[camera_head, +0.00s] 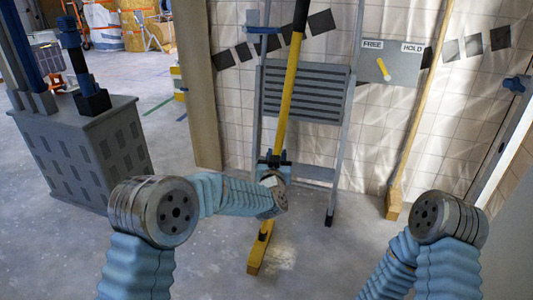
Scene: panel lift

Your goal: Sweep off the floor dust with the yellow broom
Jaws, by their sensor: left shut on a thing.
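The yellow broom (286,95) stands nearly upright, leaning slightly, with its long handle rising past the top of the picture. Its narrow yellow head (258,252) is low, at or just above the concrete floor. I cannot tell if it touches. My left gripper (273,162) is shut around the lower part of the handle, and my wrist hides a stretch of it.
A grey stepladder (346,120) stands right behind the broom against a sheeted wall. A wooden pole with a block foot (397,190) leans on the wall at right. A grey vented cabinet (95,150) stands at left. The floor in front is open.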

